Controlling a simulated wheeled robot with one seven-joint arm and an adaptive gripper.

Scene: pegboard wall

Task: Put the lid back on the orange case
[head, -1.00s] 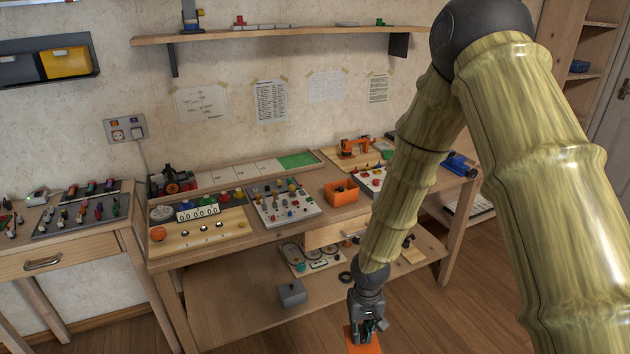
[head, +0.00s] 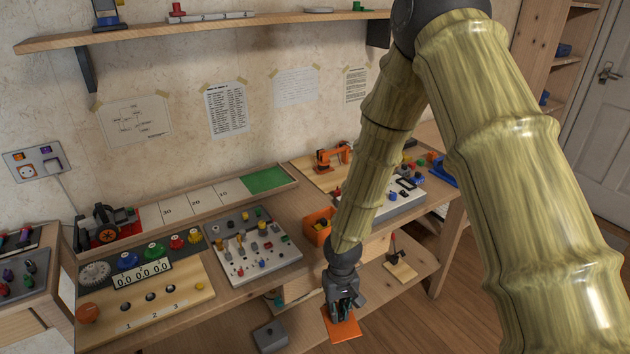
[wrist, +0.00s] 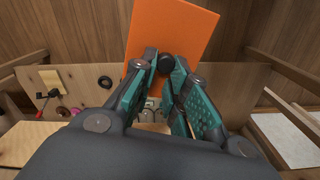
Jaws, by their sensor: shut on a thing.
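My gripper (head: 341,300) is shut on a flat orange lid (head: 343,327), which hangs below the fingertips in front of the workbench. In the wrist view the lid (wrist: 176,32) rises beyond the fingers (wrist: 164,95), held near its dark round knob. The orange case (head: 318,226) stands on the bench top near its front edge, up and to the left of my gripper. My forearm hides its right part. The inside of the case cannot be made out.
A white board with knobs (head: 252,245) lies left of the case, and another white panel (head: 395,206) lies right. An orange machine (head: 334,157) stands behind. A lower shelf (head: 385,290) holds a grey box (head: 270,336). Floor at the right is free.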

